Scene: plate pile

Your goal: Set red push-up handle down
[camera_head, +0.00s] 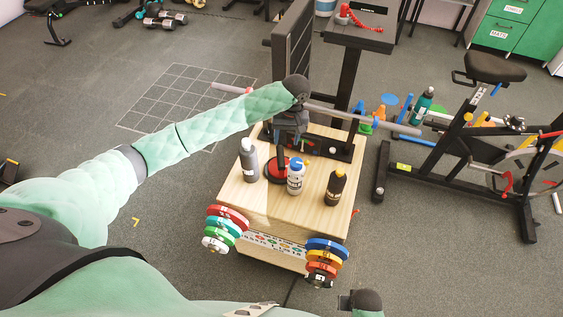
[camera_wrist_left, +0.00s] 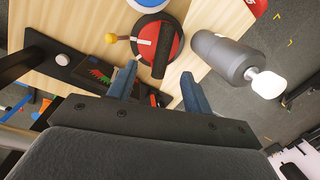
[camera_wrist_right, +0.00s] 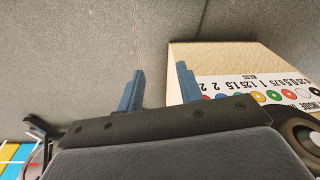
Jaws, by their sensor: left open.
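The red push-up handle (camera_wrist_left: 175,40), a red round base with a black grip bar, sits on the wooden table top (camera_head: 262,205). In the head view the handle (camera_head: 274,172) shows partly behind the bottles and below my left gripper (camera_head: 287,145). In the left wrist view my left gripper (camera_wrist_left: 161,84) is open, with the lower end of the black grip bar near the gap between its fingertips. I cannot tell whether they touch. My right gripper (camera_wrist_right: 160,80) is open and empty, with bare floor and the table's edge beyond it.
Coloured weight plates (camera_head: 326,258) hang at the front. A barbell (camera_head: 350,115) crosses behind.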

